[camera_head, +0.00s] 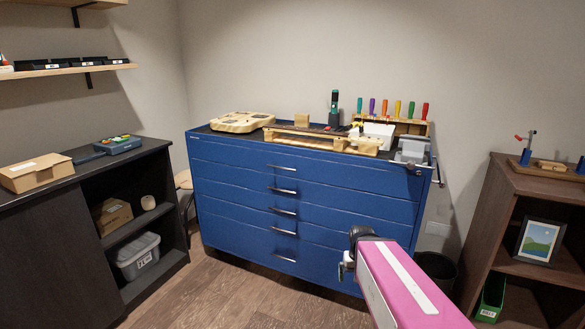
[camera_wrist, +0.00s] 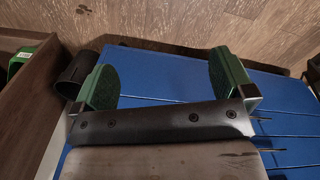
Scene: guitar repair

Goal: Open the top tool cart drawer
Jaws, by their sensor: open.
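The blue tool cart (camera_head: 235,215) stands against the back wall, with several wide drawers stacked in its front. All drawers look shut. The top drawer's silver bar handle (camera_head: 284,167) is at the middle of the front, in plain sight. My gripper (camera_head: 347,256) is in front of the cart's lower right part, right of and below the handles, apart from them. In the wrist view my gripper (camera_wrist: 165,82) has its two green-padded fingers wide apart with nothing between them. The cart's blue front (camera_wrist: 165,90) lies beyond them, with thin handles (camera_wrist: 262,118) at the right edge.
The cart top holds a guitar body (camera_head: 242,122), a rack of coloured screwdrivers (camera_head: 395,115) and a grey vise (camera_head: 412,150). A black bin (camera_head: 437,265) stands right of the cart. Dark shelves stand at left and right (camera_head: 540,190). The floor before the cart (camera_head: 220,296) is clear.

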